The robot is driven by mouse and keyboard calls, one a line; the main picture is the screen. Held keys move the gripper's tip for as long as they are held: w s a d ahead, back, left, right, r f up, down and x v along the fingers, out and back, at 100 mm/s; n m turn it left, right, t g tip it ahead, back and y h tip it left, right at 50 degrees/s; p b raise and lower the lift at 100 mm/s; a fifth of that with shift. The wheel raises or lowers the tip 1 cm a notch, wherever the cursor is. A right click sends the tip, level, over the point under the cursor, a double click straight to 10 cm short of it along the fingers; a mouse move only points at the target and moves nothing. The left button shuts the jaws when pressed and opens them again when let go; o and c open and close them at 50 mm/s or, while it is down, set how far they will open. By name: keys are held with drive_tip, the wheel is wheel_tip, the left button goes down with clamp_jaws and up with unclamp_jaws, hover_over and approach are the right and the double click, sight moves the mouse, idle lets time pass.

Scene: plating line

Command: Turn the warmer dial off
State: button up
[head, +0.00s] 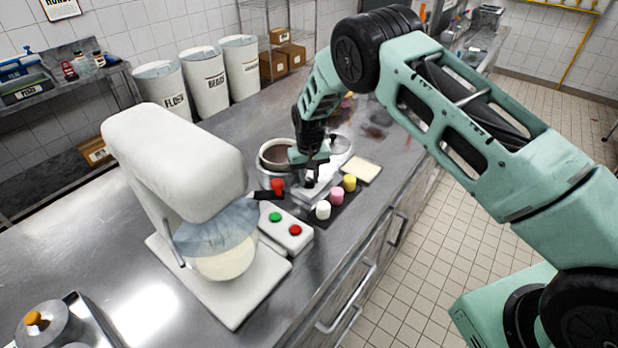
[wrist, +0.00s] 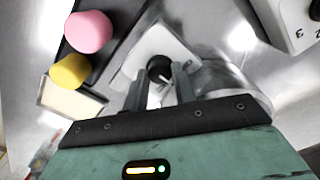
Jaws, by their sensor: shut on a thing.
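The warmer (head: 272,168) is a round metal pot with dark brown contents on the steel counter, behind my gripper in the head view. Its dial (wrist: 158,64) is a black knob on a pale panel (wrist: 168,40) in the wrist view. My gripper (wrist: 164,76) points down at the panel, with its two fingers shut on the knob, one on each side. In the head view my gripper (head: 314,176) is just in front of the pot and hides the dial. The pointer's setting cannot be read.
Pink (head: 337,196), white (head: 323,210) and yellow (head: 349,183) cylinders stand on a dark mat close by. A box with green and red buttons (head: 287,228) and a large white mixer (head: 172,160) stand left. A pale board (head: 361,169) lies right.

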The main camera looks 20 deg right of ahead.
drive_tip(key=shift+f+n+b, duration=0.25)
drive_tip(key=shift+n+b, duration=0.65)
drive_tip(key=shift+b, duration=0.3)
drive_tip(key=n+b, duration=0.3)
drive_tip(key=shift+n, duration=0.3)
drive_tip(key=n+b, duration=0.2)
drive_tip(key=n, duration=0.1)
drive_tip(key=shift+r+b, duration=0.1)
drive_tip(key=shift+b, duration=0.25)
drive_tip(key=shift+r+n+b, duration=0.1)
drive_tip(key=shift+n+b, duration=0.5)
drive_tip(key=shift+n, duration=1)
drive_tip(key=o, duration=1)
